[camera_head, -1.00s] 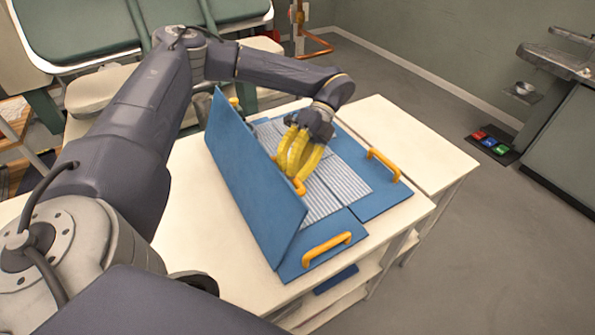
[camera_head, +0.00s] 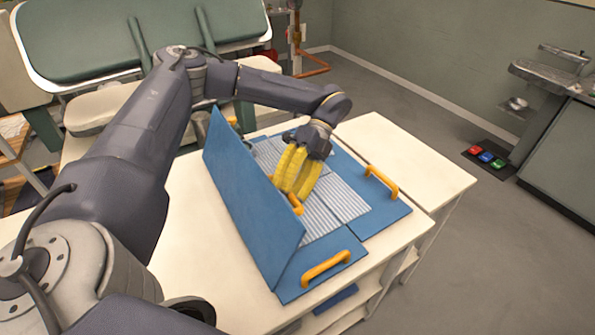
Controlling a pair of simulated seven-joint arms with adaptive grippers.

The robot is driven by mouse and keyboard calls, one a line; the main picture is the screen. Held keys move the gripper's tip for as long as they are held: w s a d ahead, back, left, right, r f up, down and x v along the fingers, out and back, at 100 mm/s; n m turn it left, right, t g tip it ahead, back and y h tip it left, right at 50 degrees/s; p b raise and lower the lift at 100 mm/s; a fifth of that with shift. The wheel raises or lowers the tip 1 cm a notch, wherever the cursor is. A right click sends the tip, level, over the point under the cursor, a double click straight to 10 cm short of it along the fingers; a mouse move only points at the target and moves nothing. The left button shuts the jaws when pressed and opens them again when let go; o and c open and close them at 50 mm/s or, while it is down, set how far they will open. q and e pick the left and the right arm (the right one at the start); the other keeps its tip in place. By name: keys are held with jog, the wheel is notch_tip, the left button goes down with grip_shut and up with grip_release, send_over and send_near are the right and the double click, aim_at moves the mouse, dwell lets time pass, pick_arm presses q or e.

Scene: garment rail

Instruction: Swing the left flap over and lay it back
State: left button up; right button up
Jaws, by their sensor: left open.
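The blue folding board lies on the cream table. Its left flap (camera_head: 245,200) stands raised on its long edge, steeply tilted. My left gripper (camera_head: 297,190), with yellow fingers, is open on the right side of the raised flap, close to an orange handle (camera_head: 296,206) at the flap. The fingers partly hide that handle, and I cannot tell whether they touch it. A grey striped cloth (camera_head: 335,195) lies flat on the board below the fingers. The right flap (camera_head: 385,205) and the front flap (camera_head: 315,272) lie flat, each with an orange handle. My right gripper is not in view.
The cream table top (camera_head: 185,215) is bare to the left of the raised flap. A second cream surface (camera_head: 420,160) adjoins on the right and is clear. Red, blue and green items (camera_head: 485,156) lie on a dark mat on the floor.

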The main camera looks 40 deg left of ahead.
pick_arm(q)
jog(key=v, duration=1.1)
jog(key=shift+w+r, duration=0.1)
jog(key=shift+w, duration=0.05)
dwell(0.8)
